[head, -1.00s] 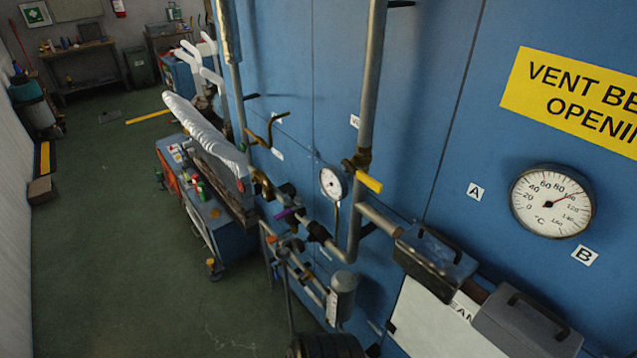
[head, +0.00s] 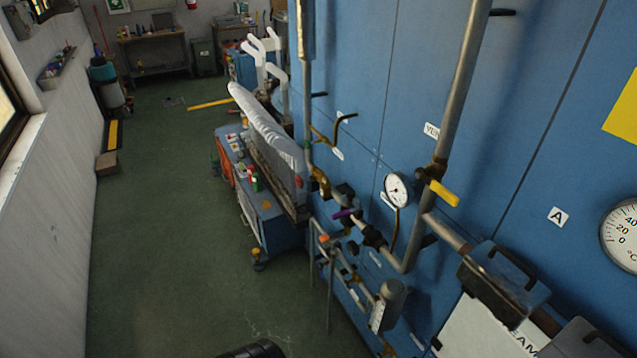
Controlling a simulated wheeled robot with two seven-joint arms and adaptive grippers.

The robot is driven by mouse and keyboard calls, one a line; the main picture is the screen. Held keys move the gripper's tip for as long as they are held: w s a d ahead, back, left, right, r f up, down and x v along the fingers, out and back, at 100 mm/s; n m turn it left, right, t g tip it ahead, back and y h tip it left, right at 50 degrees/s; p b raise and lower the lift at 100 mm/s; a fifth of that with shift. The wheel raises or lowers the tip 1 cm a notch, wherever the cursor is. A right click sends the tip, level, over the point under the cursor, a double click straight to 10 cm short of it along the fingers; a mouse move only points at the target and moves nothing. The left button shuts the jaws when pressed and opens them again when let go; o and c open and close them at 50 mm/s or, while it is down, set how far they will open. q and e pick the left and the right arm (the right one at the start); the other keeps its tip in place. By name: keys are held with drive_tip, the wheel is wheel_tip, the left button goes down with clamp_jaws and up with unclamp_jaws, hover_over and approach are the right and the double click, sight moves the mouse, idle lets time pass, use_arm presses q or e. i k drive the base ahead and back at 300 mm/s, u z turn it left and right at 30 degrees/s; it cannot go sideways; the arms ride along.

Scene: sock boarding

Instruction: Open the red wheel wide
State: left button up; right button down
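I cannot make out a red wheel in the head view. The valves that show on the pipework have a yellow lever (head: 444,193), a purple lever (head: 347,212) and a small orange handle (head: 324,239). A small pressure gauge (head: 397,190) sits between the pipes. A large temperature dial (head: 622,236) is cut by the right edge.
A blue panelled wall (head: 560,130) with pipes fills the right side. A blue cart (head: 270,225) stands beside the pipes, with a white sock-shaped form (head: 268,125) above it. Workbenches (head: 155,50) stand at the back.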

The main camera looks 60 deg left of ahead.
sight(300, 182)
drive_tip(key=u, duration=2.35)
drive_tip(key=k, duration=1)
drive_tip(key=z, duration=1)
drive_tip(key=i, duration=0.95)
drive_tip(key=u, duration=0.05)
